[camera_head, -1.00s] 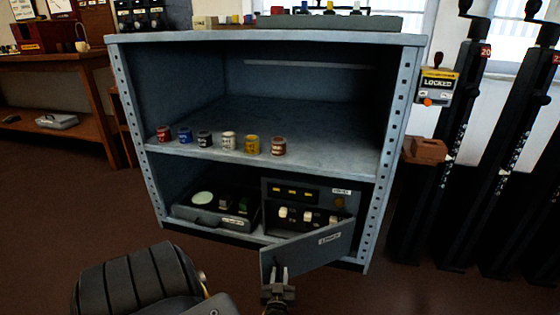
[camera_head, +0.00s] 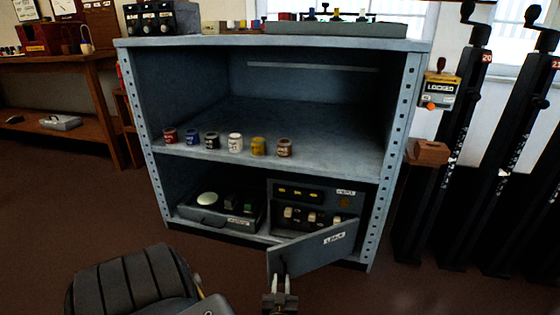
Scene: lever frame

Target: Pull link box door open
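The link box (camera_head: 313,192) sits on the bottom shelf of the blue-grey cabinet, at the right. Its door (camera_head: 312,248), with a white label, is swung out toward me, and switches inside show above it. My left gripper (camera_head: 281,283) is below the door's left end, its two pale fingertips pointing up near a small dark handle (camera_head: 282,267). The fingers look apart, with a gap between them; I cannot tell whether they touch the handle. My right gripper is not in view.
A grey case (camera_head: 218,210) sits left of the link box. Several small pots (camera_head: 235,142) stand along the middle shelf. Black levers (camera_head: 455,150) and a locked box (camera_head: 438,90) stand to the right. Brown floor in front is clear apart from my own arm.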

